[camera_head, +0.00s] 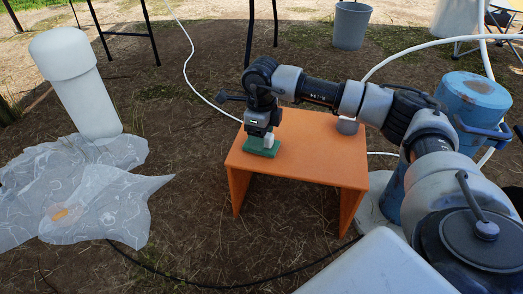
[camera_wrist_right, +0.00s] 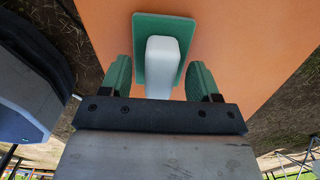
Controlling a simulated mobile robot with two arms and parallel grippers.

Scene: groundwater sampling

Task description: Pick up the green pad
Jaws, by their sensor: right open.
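The green pad (camera_head: 257,151) lies flat on the left end of the orange table (camera_head: 320,155). A white block-like handle (camera_head: 268,141) stands up from it. My right gripper (camera_head: 262,136) points down, right over the pad. In the right wrist view the gripper (camera_wrist_right: 160,78) is open, with one green-lined finger on each side of the white handle (camera_wrist_right: 162,62). Small gaps show between the handle and the fingers. The pad (camera_wrist_right: 176,25) shows beyond the fingertips, against the orange tabletop. My left gripper is in no view.
A small grey-white object (camera_head: 347,126) stands on the table's back right. A blue drum (camera_head: 472,105) is right of the table. A white standpipe (camera_head: 77,85) rises beside crumpled clear plastic sheeting (camera_head: 85,190) at left. A grey bucket (camera_head: 351,27) and hoses lie behind.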

